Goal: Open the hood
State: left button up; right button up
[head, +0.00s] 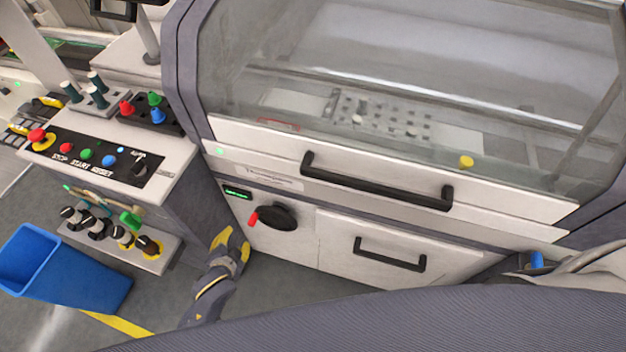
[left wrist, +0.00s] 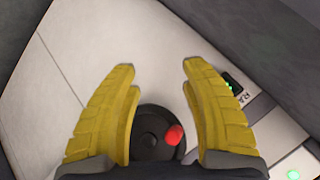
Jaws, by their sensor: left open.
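The hood (head: 400,85) is a large clear panel in a grey frame on the machine, and it looks closed. A long black handle (head: 375,183) runs along the white strip at its lower edge. My left gripper (head: 232,240) has yellow fingers and is low in front of the machine, left of and below the black rotary knob (head: 272,217) with a red grip. In the left wrist view the gripper (left wrist: 158,72) is open and empty, with the knob (left wrist: 150,132) showing between its fingers. My right gripper is not in view.
A white drawer front with a smaller black handle (head: 390,254) is below the hood. A control box (head: 110,160) with coloured buttons stands at left. A blue bin (head: 65,270) is on the floor. A yellow knob (head: 466,162) sits at the hood's lower right.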

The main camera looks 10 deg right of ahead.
pick_arm(q)
jog(key=w+d+r+m+t+h, duration=0.15)
jog(key=d+r+m+h, duration=0.4)
jog(key=r, duration=0.75)
jog(key=d+r+m+t+h, duration=0.25)
jog(key=d+r, duration=0.55)
jog(key=r, duration=0.4)
jog(key=m+g+h, duration=0.8)
jog(key=m+g, duration=0.1)
jog(key=m, duration=0.4)
send_near(369, 190)
jog(key=x, duration=1)
jog(key=shift+c, duration=0.5)
grip_shut()
